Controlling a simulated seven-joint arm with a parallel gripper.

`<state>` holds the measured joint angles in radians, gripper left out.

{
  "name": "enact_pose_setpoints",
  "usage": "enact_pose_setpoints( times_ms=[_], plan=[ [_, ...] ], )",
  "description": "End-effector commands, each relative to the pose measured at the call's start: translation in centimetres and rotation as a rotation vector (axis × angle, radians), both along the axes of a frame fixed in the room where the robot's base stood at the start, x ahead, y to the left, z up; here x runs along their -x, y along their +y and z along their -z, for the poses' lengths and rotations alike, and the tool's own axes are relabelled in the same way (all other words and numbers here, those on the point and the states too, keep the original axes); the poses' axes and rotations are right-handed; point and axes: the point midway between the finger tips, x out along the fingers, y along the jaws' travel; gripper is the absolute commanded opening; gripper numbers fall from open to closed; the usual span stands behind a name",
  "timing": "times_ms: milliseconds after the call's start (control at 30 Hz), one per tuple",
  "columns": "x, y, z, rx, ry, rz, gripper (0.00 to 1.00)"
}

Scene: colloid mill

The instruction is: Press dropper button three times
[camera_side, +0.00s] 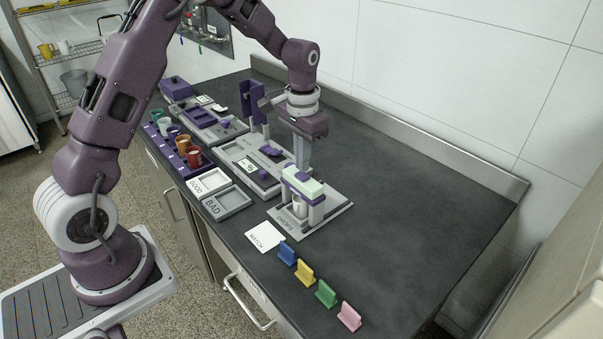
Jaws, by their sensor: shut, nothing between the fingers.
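The dropper (316,198) is a small white and grey stand with a pale green top and purple parts, on a grey base plate marked with a word like "DROPS". A small purple piece (302,176) on its top may be the button. A pale cup (299,209) sits under the dropper. My gripper (303,167) points straight down with its fingers together and empty. Its tips appear at or just above the dropper's top, at the back. I cannot tell whether they touch it, as the tips are partly hidden.
Left of the dropper are GOOD (208,183) and BAD (227,202) trays, a purple rack (178,150) with several cups, and grey-purple machines (250,165). The counter's right side is clear.

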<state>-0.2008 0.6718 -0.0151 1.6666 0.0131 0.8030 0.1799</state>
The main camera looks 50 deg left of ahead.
Motion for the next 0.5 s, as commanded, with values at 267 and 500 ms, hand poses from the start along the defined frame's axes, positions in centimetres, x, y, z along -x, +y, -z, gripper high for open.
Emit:
enact_pose_setpoints(
  times_ms=[267,500],
  plan=[
    [0.01,0.0,0.36,0.0,0.001,0.0,0.0],
    [0.0,0.0,0.67,0.0,0.001,0.0,0.0]
  ],
)
